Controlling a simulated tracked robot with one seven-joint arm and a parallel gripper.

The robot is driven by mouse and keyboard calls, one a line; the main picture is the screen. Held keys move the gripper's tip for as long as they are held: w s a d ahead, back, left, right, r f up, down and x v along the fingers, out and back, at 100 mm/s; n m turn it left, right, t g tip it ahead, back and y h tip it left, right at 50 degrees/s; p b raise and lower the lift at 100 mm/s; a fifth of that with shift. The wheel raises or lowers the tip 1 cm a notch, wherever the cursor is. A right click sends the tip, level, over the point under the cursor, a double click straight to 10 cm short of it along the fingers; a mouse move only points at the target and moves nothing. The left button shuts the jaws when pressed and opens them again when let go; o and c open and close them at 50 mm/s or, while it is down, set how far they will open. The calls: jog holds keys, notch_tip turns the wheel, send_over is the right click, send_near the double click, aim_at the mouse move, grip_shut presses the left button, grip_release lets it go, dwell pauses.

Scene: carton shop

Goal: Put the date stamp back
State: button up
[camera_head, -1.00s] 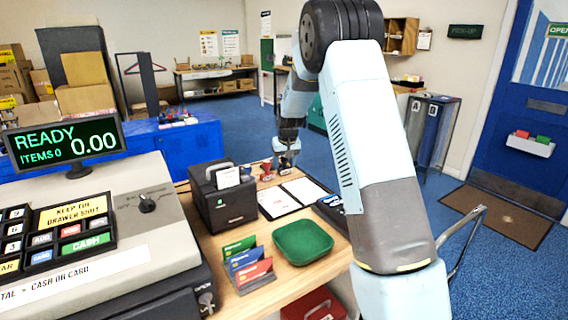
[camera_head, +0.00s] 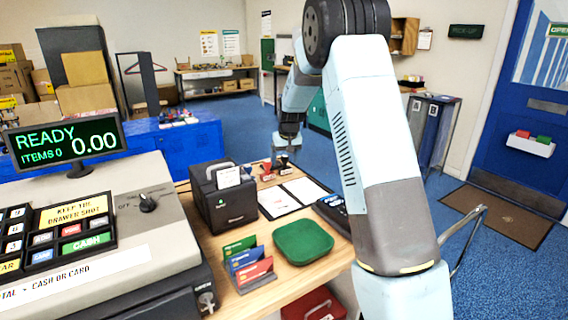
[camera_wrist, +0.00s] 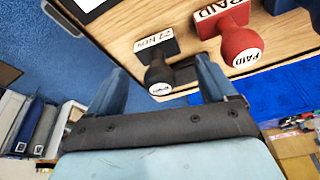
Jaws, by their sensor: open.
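The date stamp (camera_wrist: 157,61), black with a round knob and a label with a date, stands on the wooden counter in the wrist view. It shows small and dark in the head view (camera_head: 282,165). My gripper (camera_wrist: 160,68) is open, one blue finger on either side of the stamp's knob in the picture. In the head view my gripper (camera_head: 289,145) is just above the stamp. I see no contact; the exact gap is unclear. A red PAID stamp (camera_wrist: 236,38) stands to the right of the date stamp in the wrist view.
An open folder with white pages (camera_head: 292,197), a black box (camera_head: 222,197), a card rack (camera_head: 250,268) and a green tray (camera_head: 302,242) share the counter (camera_head: 222,243). The register (camera_head: 95,235) is at the left. A blue object (camera_wrist: 281,5) is beyond the PAID stamp.

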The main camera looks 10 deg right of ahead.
jog(key=s+r, duration=1.3)
jog(key=r, duration=0.4)
jog(key=s+r+t, duration=0.1)
jog(key=s+r, duration=0.2)
jog(key=s, duration=0.9)
jog(key=s+r+t, duration=0.1)
jog(key=s+r, duration=0.1)
jog(key=s, duration=1)
jog(key=s+f, duration=0.3)
jog(key=s, duration=0.9)
jog(key=shift+a+f, duration=0.1)
